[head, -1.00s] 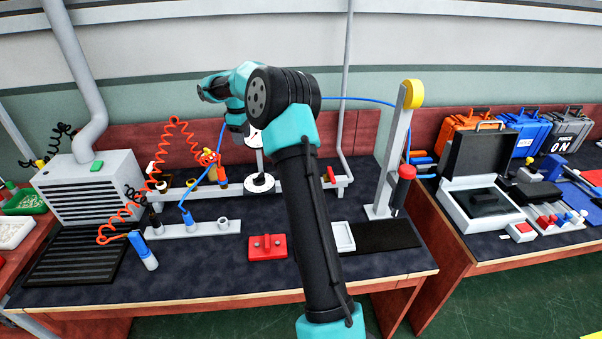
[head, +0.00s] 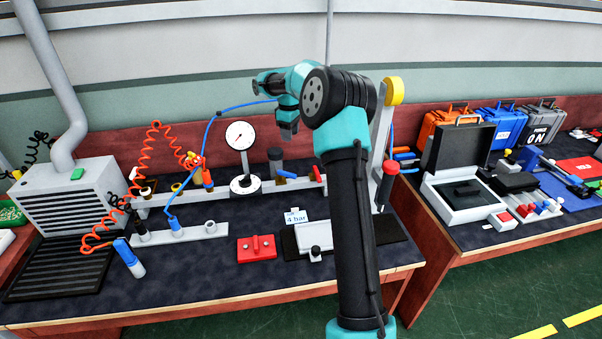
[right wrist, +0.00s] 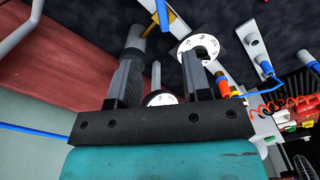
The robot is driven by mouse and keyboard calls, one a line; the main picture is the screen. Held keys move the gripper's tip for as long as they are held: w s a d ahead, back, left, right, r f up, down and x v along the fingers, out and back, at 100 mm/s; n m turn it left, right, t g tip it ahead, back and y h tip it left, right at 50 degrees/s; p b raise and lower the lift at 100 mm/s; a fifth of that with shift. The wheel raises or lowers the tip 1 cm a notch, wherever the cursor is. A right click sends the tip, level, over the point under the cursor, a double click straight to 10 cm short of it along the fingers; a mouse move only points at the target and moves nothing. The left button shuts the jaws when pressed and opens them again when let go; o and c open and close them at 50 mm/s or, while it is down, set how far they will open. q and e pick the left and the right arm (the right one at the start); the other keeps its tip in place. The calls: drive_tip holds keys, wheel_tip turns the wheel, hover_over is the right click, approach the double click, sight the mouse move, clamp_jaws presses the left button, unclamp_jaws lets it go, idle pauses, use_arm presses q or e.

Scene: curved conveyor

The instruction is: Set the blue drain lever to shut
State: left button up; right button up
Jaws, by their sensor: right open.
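The blue drain lever (head: 287,174) shows small in the head view, by a brass fitting at the foot of a dark grey filter bowl (head: 275,160). In the right wrist view the blue lever (right wrist: 162,14) is near the top edge, beyond the fingertips. My right gripper (head: 288,133) hangs above the filter bowl, apart from the lever. Its jaws (right wrist: 160,78) are open with nothing held. In the wrist view the bowl (right wrist: 132,42) lies beyond the left finger. Whether the lever is open or shut cannot be told. My left gripper is out of view.
A pressure gauge (head: 240,136) stands left of the bowl. A red valve handle (head: 318,174) is to its right. A blue hose (head: 222,110) arches behind my arm. A grey post (head: 381,130) with a yellow top stands right. A red block (head: 256,249) lies in front.

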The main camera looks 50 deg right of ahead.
sight(291, 173)
wheel_tip(291, 173, down, 18)
drive_tip(key=shift+r, duration=0.25)
idle(0.6)
drive_tip(key=shift+c, duration=0.3)
clamp_jaws()
